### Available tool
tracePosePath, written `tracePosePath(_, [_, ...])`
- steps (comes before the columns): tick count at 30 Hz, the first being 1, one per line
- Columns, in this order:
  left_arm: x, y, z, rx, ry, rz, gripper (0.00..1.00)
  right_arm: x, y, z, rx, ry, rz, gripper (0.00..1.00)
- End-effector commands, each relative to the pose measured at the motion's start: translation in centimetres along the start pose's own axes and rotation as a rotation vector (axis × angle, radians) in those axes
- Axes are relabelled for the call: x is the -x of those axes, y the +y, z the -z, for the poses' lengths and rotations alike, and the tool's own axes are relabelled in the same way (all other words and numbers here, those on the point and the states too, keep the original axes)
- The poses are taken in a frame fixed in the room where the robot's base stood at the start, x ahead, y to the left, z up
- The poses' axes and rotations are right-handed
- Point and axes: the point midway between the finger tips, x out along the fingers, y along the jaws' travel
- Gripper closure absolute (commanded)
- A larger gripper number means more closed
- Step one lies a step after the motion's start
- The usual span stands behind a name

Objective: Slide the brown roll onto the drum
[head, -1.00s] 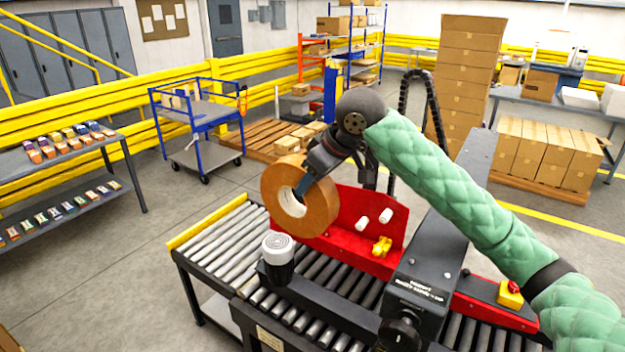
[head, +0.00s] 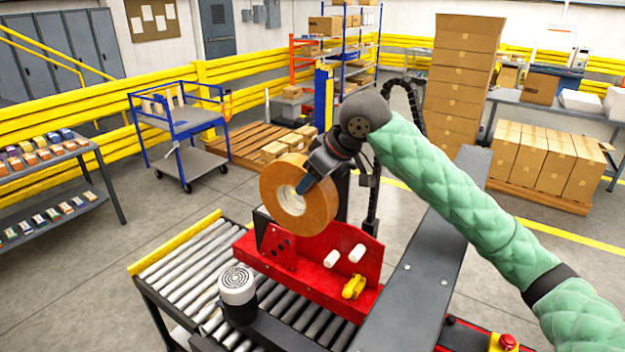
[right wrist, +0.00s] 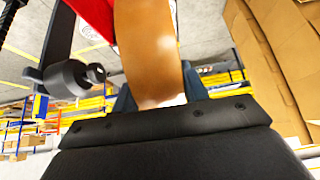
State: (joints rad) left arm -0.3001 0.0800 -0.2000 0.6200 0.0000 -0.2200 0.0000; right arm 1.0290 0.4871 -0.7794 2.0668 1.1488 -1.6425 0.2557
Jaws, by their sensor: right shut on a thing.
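The brown roll (head: 316,212) is a thick tape ring with a pale core. My right gripper (head: 306,186) is shut on the roll's wall, one finger inside the core, and holds it above the red plate. In the right wrist view the roll (right wrist: 148,45) stands between the fingers (right wrist: 160,98). The red plate (head: 300,262) on the conveyor carries two white rollers and a yellow part. I cannot pick out the drum for certain; a dark upright part stands behind the roll. In the right wrist view a dark spindle-like part (right wrist: 68,78) is left of the roll. My left gripper is not in view.
A roller conveyor (head: 190,262) with a white-topped cylinder (head: 237,283) lies below. A dark machine beam (head: 425,265) is on the right. A blue cart (head: 190,125), a shelf of small rolls (head: 70,160) and stacked cartons (head: 462,90) stand farther off.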

Motion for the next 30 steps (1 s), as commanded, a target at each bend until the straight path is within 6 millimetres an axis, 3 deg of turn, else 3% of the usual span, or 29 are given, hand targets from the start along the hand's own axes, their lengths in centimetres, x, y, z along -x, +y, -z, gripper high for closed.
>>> tracePosePath(18, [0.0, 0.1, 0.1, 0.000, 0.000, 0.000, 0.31, 0.2, 3.9, 0.1, -0.001, 0.004, -0.002, 0.97])
tracePosePath(30, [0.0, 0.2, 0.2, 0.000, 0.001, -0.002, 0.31, 0.2, 5.2, 0.1, -0.001, 0.003, -0.001, 0.97])
